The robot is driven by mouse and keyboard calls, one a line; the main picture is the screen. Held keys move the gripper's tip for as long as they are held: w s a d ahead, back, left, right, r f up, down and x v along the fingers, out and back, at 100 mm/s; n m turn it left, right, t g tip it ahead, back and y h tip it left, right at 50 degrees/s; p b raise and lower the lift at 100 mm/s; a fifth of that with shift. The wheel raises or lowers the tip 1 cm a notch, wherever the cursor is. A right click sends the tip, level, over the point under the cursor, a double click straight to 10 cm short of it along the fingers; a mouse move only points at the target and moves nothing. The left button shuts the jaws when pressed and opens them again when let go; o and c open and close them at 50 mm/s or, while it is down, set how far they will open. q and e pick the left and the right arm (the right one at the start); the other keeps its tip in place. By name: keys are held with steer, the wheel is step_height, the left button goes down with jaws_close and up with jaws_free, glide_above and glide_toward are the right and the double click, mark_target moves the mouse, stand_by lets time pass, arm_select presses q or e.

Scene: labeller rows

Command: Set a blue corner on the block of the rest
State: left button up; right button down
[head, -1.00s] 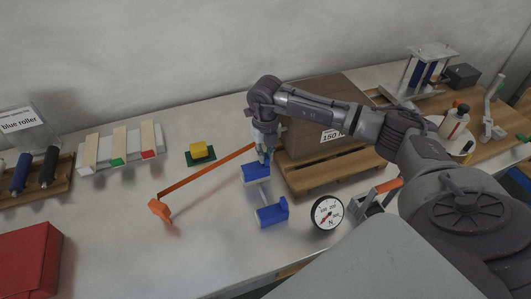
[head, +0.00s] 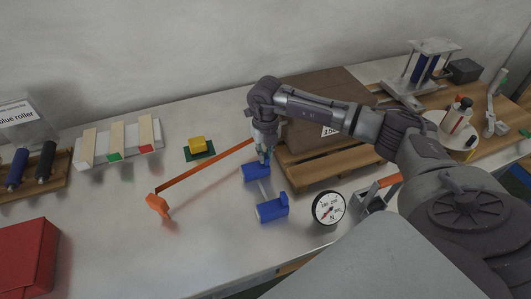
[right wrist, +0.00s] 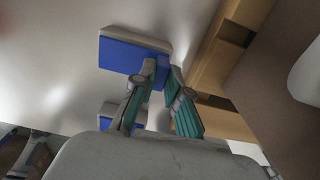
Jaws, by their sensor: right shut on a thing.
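The far block (head: 256,171) is right under my right gripper (head: 264,155). That gripper points down and its fingers are close together, shut on a small blue corner that they mostly hide. I cannot tell whether the corner touches the block. The right wrist view shows the fingers (right wrist: 163,78) beside a blue block with a grey edge (right wrist: 133,57). My left gripper is out of view.
A brown box (head: 308,105) on a wooden pallet (head: 315,172) stands close right of the gripper. An orange bar (head: 205,167) lies to the left. A round dial (head: 328,208) stands at the front right.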

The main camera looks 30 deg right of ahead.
steer(key=shift+f, duration=0.25)
steer(key=c, duration=1.1)
jaws_free()
steer(key=shift+r, duration=0.1)
step_height(320, 180, up, 12)
